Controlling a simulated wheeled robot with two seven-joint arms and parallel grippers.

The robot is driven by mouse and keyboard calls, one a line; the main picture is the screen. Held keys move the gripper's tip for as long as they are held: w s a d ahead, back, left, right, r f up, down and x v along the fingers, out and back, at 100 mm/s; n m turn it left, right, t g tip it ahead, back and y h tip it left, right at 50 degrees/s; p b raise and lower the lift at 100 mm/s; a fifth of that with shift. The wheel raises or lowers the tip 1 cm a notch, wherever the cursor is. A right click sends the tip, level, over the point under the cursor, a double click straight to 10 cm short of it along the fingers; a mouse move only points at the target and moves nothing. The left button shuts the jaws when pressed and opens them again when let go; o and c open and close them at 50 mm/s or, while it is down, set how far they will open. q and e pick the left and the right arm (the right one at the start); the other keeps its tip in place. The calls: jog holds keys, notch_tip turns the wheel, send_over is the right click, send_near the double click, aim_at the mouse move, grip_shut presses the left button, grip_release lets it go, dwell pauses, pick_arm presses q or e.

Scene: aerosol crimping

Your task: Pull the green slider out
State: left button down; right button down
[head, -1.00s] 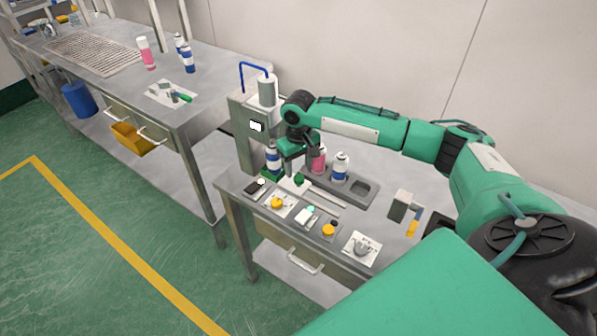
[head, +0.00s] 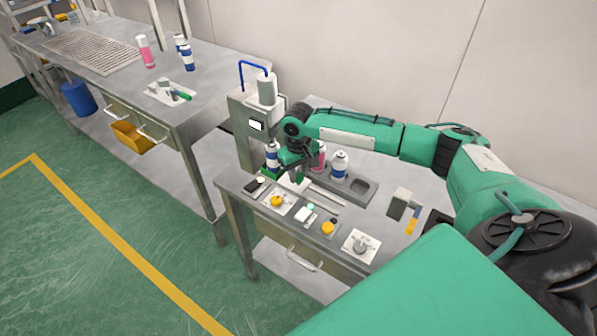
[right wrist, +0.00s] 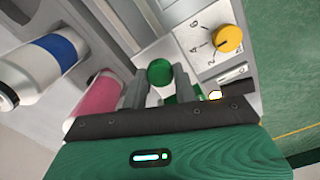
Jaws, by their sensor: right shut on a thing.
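The green slider shows in the right wrist view as a round green knob (right wrist: 160,72) between my fingertips, with more green below it. My right gripper (right wrist: 161,88) is shut on this knob. In the head view my right gripper (head: 297,181) is low at the front of the crimping station and hides most of the slider. A blue-and-white can (head: 273,154) stands upright just left of the gripper, at a green holder (head: 269,174) under the press. My left gripper is not in view.
A grey press column (head: 243,125) stands behind the can. A pink can (head: 319,158) and another blue-and-white can (head: 340,164) stand close right of the gripper in a grey rack (head: 361,186). A yellow dial (head: 277,201) and small control panels lie in front.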

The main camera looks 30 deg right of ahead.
jog(key=shift+s+d+r+p, duration=0.15)
jog(key=shift+s+d+p, duration=0.15)
jog(key=shift+s+p, duration=0.4)
jog(key=s+p, duration=0.1)
jog(key=s+d+p, duration=0.1)
jog(key=s+p, duration=0.1)
jog(key=shift+s+d, duration=0.2)
jog(key=shift+s, duration=0.05)
jog(key=s+p, duration=0.1)
jog(key=s+d+p, duration=0.1)
jog(key=s+p, duration=0.1)
jog(key=s, duration=0.1)
jog(key=shift+d, duration=0.35)
jog(key=shift+s+d+p, duration=0.3)
jog(key=shift+s+p, duration=0.2)
jog(key=shift+s, duration=0.1)
jog(key=shift+s+d+p, duration=0.25)
jog(key=shift+s+p, duration=0.2)
jog(key=shift+s, duration=0.15)
jog(key=shift+f, duration=0.2)
jog(key=c, duration=1.5)
grip_release()
jog(key=shift+c, duration=0.2)
jog(key=o, duration=0.4)
jog(key=shift+s, duration=0.2)
jog(key=shift+o, duration=0.2)
